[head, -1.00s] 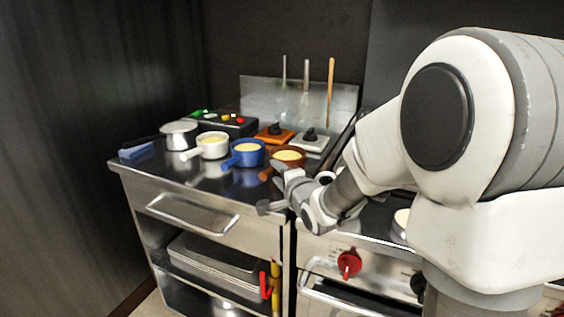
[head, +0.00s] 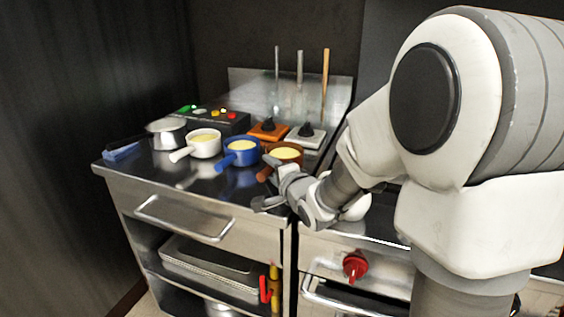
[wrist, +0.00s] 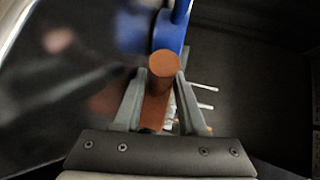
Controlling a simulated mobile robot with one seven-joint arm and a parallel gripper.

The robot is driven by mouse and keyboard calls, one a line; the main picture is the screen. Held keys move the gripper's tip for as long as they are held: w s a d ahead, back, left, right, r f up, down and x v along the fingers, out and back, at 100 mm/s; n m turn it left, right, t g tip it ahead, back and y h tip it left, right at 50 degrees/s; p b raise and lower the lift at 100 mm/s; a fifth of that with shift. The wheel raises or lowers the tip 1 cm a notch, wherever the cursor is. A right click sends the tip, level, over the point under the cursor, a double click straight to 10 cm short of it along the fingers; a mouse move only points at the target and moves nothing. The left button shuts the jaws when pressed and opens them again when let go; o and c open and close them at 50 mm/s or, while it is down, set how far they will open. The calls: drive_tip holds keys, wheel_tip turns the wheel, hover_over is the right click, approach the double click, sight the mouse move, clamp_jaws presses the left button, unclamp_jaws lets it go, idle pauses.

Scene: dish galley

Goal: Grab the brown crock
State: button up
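The brown crock (head: 285,153), with pale yellow contents, stands on the steel counter at the right end of a row of pots. Its stubby handle (head: 265,173) points to the front left. My gripper (head: 266,184) is at the handle, with its fingers spread. In the wrist view, the round brown handle end (wrist: 164,65) shows between the two fingertips of my gripper (wrist: 159,76), with a narrow gap on each side. Much of the crock's body is hidden by the gripper there.
A blue crock (head: 241,152) stands close on the left; it also shows in the wrist view (wrist: 170,36). Further left are a white crock (head: 204,144) and a metal pan (head: 166,133). Behind are orange (head: 268,131) and white (head: 305,136) boxes with black knobs.

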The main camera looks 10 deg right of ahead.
clamp_jaws()
drive_tip(key=shift+w+r, duration=0.1)
drive_tip(key=shift+r, duration=0.1)
idle(1.0)
